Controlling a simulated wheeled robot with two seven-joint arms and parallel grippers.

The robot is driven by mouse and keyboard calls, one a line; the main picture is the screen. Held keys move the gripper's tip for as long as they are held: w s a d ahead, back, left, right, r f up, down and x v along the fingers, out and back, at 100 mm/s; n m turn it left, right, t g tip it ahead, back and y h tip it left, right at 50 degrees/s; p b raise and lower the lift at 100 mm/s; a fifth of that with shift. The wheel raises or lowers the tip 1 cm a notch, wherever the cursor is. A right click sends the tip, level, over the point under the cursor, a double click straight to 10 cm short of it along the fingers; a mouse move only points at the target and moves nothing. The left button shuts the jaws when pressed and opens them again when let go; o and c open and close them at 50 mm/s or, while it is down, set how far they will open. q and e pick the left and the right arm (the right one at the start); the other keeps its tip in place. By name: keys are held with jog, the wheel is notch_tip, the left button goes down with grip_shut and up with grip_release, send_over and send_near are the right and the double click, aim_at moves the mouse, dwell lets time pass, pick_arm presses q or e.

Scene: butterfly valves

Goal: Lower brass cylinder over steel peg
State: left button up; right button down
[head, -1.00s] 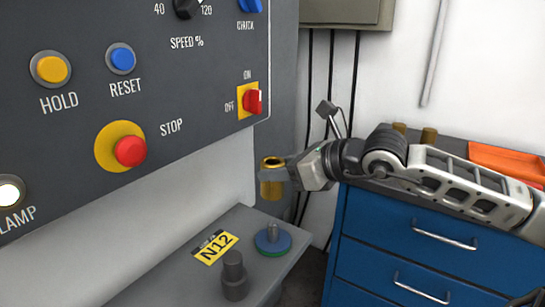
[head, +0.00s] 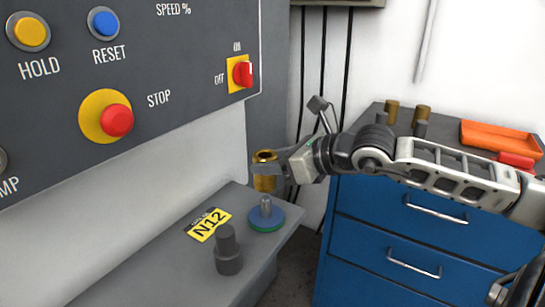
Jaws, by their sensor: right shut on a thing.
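The brass cylinder (head: 264,182) is a short hollow sleeve with a dark open top, held upright. My right gripper (head: 268,170) is shut on it, coming in from the right. The steel peg (head: 266,206) stands upright on a round blue and green base (head: 267,219) on the grey shelf. The cylinder is just above the peg and looks nearly in line with it; its lower end is close to the peg's top. Whether they touch cannot be told. My left gripper is not clearly in view.
A control panel (head: 170,60) rises at the left. The blue drawer cabinet (head: 400,235) at the right carries more brass cylinders (head: 422,112) and an orange tray (head: 500,138).

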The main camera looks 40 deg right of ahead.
aim_at(276, 177)
jog(key=shift+f+b, duration=0.4)
jog(key=shift+f, duration=0.25)
jog(key=shift+f+b, duration=0.65)
jog(key=shift+f, duration=0.1)
jog(key=shift+f+b, duration=0.45)
jog(key=shift+b, duration=0.05)
pick_arm(q)
jog(key=shift+w+f, duration=0.2)
jog(key=shift+f, duration=0.3)
jog(key=shift+s+f+b, duration=0.1)
jog(key=shift+f+b, duration=1.85)
jog(key=shift+f, duration=0.05)
pick_arm(e)
jog(key=shift+f, duration=1.7)
